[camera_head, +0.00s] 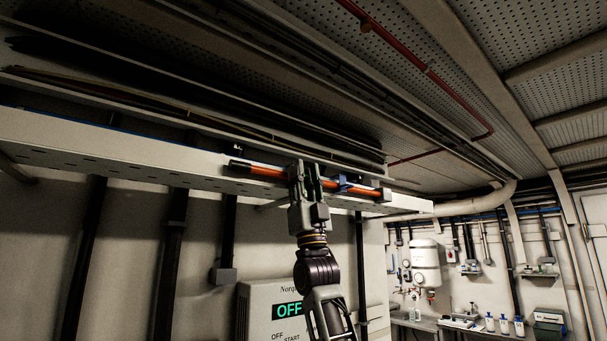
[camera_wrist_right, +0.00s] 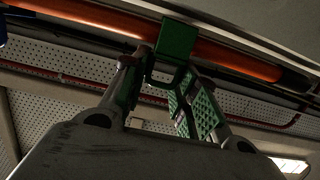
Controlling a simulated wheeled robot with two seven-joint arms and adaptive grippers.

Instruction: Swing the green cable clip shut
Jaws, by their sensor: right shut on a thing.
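The green cable clip (camera_wrist_right: 177,40) sits on the orange cable (camera_wrist_right: 235,58) in the right wrist view, its flat plate across the cable and a narrow part reaching down between the fingers. I cannot tell if it is latched. My right gripper (camera_head: 306,172) is raised to the cable in the head view, and its fingers largely hide the clip there. In the wrist view the right gripper (camera_wrist_right: 164,68) has its fingertips at the clip's lower part, shut on it. The orange cable (camera_head: 268,173) runs along the white beam (camera_head: 130,150). My left gripper is not in view.
A blue clip (camera_head: 342,184) sits on the cable just right of my right gripper. A chiller cabinet with an OFF display (camera_head: 289,311) stands below, behind my right arm. Dark vertical struts (camera_head: 172,250) stand left. A perforated ceiling (camera_head: 450,60) lies above.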

